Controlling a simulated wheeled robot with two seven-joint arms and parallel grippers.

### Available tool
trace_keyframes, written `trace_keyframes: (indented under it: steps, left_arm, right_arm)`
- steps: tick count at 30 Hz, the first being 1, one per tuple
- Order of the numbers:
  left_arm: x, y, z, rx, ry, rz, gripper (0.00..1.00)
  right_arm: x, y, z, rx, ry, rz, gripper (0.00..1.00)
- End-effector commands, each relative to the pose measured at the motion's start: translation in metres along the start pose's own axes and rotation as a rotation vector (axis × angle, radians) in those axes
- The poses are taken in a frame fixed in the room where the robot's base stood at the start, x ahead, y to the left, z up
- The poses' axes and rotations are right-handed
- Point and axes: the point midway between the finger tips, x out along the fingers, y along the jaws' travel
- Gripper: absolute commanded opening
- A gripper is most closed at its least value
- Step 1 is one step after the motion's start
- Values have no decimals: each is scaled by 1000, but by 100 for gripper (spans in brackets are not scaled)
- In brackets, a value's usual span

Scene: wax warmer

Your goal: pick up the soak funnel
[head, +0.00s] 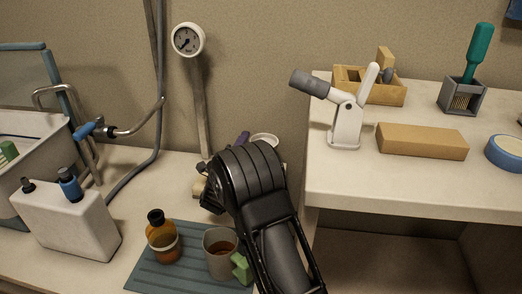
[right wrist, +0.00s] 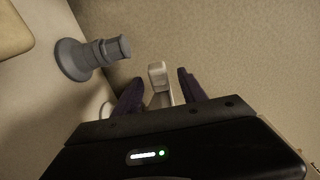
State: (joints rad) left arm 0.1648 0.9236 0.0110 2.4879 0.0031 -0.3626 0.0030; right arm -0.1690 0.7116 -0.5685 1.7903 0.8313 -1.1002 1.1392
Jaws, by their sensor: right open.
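A grey stepped piece with a wide round flange and a narrower stem, which looks like the soak funnel (right wrist: 85,58), shows in the right wrist view. It stands on the pale counter, left of and beyond my fingers, touching neither. In the head view I cannot make it out; my right arm may hide it. My right gripper (right wrist: 160,92) is open, its dark purple fingers apart and not closed on anything. In the head view the right gripper (head: 224,168) is largely hidden by its own wrist. My left gripper is not in view.
A pale post (right wrist: 158,78) appears between my fingers, its depth unclear. The gauge (head: 188,39) stands by the wall. An amber bottle (head: 162,245) and a cup (head: 219,262) are on the blue mat (head: 185,278). The raised shelf (head: 405,190) is close to the right.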

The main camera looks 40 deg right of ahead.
Motion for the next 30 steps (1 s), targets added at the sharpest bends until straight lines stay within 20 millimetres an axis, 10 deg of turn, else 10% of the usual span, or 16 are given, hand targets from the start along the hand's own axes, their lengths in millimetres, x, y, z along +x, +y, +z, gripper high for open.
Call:
trace_keyframes:
  steps: [12, 30]
  left_arm:
    - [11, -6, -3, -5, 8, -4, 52]
    - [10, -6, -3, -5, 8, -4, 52]
  right_arm:
    - [49, 1, -1, -2, 1, -1, 49]
    - [50, 0, -1, -1, 0, 0, 49]
